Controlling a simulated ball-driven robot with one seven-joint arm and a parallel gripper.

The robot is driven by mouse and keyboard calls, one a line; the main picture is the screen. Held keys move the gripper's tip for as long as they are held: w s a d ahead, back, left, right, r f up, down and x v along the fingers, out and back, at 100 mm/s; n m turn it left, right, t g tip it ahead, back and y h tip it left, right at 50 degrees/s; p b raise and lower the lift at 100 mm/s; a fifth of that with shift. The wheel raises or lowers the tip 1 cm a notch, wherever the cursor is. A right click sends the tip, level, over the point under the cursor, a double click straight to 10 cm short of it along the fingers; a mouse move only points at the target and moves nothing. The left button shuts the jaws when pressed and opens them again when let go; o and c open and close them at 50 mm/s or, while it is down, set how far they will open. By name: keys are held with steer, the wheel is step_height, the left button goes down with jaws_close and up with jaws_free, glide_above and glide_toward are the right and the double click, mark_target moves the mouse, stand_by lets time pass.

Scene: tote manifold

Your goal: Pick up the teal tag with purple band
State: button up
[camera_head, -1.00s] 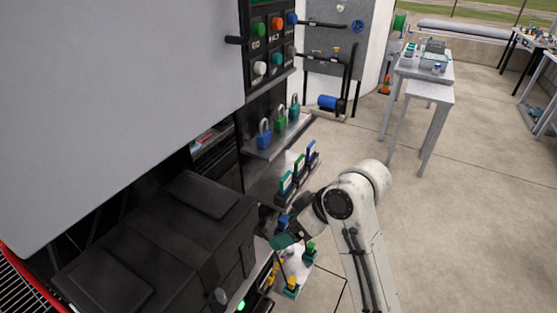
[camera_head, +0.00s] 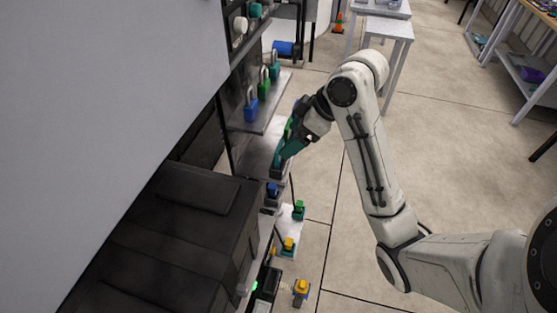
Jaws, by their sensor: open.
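A row of upright tags stands in dark holders on the shelf at the centre. The nearest tag, teal (camera_head: 278,158), is close beside my gripper (camera_head: 291,148), and the gripper partly covers it. No purple band can be made out at this size. My gripper is open, with teal-coloured fingers pointing down and left towards the row. I cannot tell whether a finger touches the tag.
Padlocks in blue (camera_head: 251,105), green (camera_head: 264,82) and teal (camera_head: 274,66) stand on the shelf (camera_head: 265,117) above left. Blue, green and yellow pieces sit on lower ledges. A black case (camera_head: 170,235) fills the lower left. The floor (camera_head: 460,150) at right is open.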

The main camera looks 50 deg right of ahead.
mark_target(281, 146)
steer(key=shift+a+x, duration=0.15)
steer(key=shift+x, duration=1.35)
steer(key=shift+a+x, duration=0.15)
steer(key=shift+x, duration=1.35)
steer(key=shift+c, duration=0.3)
steer(key=c, duration=1)
steer(key=shift+r, duration=0.1)
steer(key=shift+r, duration=0.15)
